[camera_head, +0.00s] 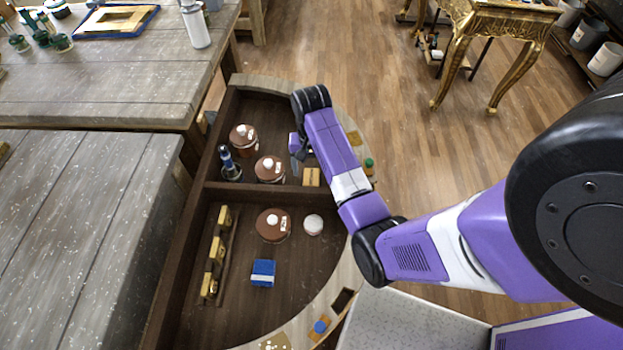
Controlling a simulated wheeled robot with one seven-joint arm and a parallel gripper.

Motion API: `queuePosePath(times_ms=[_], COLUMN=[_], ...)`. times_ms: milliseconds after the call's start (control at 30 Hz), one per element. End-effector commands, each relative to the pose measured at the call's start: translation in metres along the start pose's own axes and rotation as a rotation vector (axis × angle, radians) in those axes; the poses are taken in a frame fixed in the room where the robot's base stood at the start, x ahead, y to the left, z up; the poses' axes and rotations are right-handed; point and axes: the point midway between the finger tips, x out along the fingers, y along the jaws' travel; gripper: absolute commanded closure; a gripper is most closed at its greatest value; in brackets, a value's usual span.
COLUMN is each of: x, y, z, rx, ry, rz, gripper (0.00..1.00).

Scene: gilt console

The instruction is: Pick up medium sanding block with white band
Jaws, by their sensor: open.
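A tan block (311,177) with a pale stripe across it lies in the upper compartment, close to its divider. A blue block (263,273) with a pale whitish band lies in the lower compartment. I cannot tell from this view which of them is the medium sanding block. My gripper (296,168) points down in the upper compartment, just left of and above the tan block in the picture. It is open; its fingers are partly hidden by my wrist. Nothing shows between them.
Brown lidded jars (269,169) and a dark blue-topped bottle (229,164) stand left of my gripper. The wooden divider (260,193) separates the compartments. A white round item (313,225) and a rack of yellow pieces (214,252) are below. A grey workbench (75,230) stands left.

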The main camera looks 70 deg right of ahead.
Motion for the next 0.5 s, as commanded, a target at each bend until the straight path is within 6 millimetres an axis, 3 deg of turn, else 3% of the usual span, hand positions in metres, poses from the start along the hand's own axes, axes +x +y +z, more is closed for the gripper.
queuePosePath(times_ms=[500], x=[0.056], y=[0.0], z=[-0.008], rx=[-0.001], ry=[0.002], rz=[-0.001], gripper=[0.29])
